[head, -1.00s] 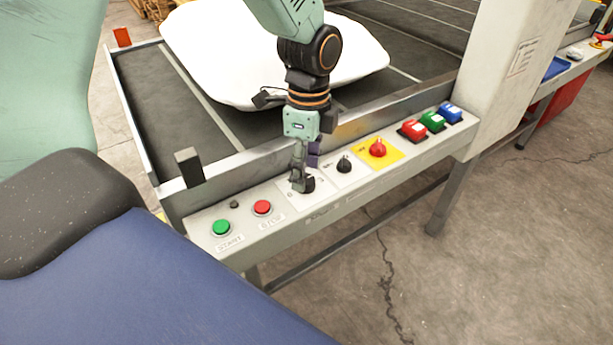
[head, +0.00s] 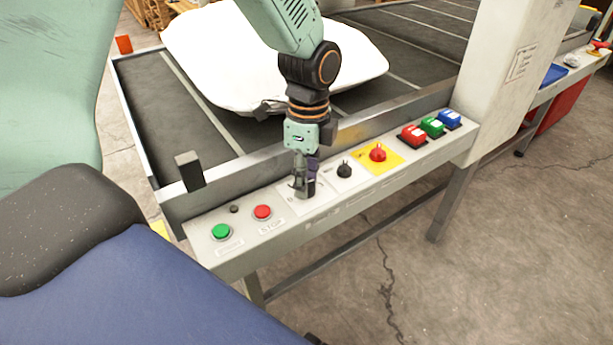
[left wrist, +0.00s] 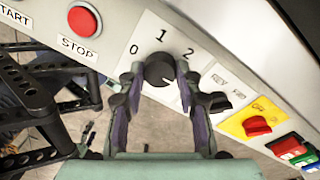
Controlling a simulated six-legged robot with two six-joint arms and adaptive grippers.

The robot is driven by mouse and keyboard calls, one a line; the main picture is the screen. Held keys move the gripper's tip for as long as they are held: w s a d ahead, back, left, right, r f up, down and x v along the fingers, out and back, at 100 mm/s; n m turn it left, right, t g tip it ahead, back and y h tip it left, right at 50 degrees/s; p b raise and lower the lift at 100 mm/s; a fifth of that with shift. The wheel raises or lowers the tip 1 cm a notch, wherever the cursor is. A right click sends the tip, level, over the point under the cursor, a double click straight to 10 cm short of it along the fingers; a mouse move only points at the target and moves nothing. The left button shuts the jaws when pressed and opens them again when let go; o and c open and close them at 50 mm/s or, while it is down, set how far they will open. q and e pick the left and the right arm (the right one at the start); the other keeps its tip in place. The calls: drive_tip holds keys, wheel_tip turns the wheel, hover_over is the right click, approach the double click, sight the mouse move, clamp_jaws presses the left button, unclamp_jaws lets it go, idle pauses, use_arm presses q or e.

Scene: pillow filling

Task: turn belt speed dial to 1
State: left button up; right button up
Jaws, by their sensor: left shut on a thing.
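The belt speed dial is a round black knob (left wrist: 160,70) on a white plate marked 0, 1 and 2 in the left wrist view. My left gripper (left wrist: 158,76) has one finger on each side of the knob and is shut on it. A pale mark shows on the knob's lower right side, but I cannot tell the exact setting. In the head view my left gripper (head: 304,188) reaches down to the panel and largely hides the dial. My right gripper is not in view.
Left of the dial are a red STOP button (head: 262,212) and a green START button (head: 222,231). To the right are a black knob (head: 344,169), a red knob on yellow (head: 378,152) and several coloured switches. A white pillow (head: 220,60) lies on the belt behind.

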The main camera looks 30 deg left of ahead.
use_arm(q)
drive_tip(key=shift+c, duration=1.1)
drive_tip(key=shift+p, duration=0.45)
drive_tip(key=n+p, duration=0.3)
drive_tip(key=p, duration=0.2)
drive_tip(key=n+p, duration=0.4)
drive_tip(key=p, duration=0.1)
drive_tip(key=shift+s+r, duration=0.2)
drive_tip(key=n+p, duration=0.9)
drive_tip(key=shift+a+f+t+p, duration=0.1)
drive_tip(key=shift+t+p, duration=0.2)
drive_tip(key=shift+p, duration=0.05)
drive_tip(key=n+p, duration=0.3)
drive_tip(key=n, duration=0.1)
drive_tip(key=shift+n+p, duration=0.3)
drive_tip(key=shift+s+f+n+p, duration=0.1)
drive_tip(key=shift+f+n+p, duration=0.05)
drive_tip(key=shift+n+p, duration=1.15)
drive_tip(key=shift+n, duration=0.4)
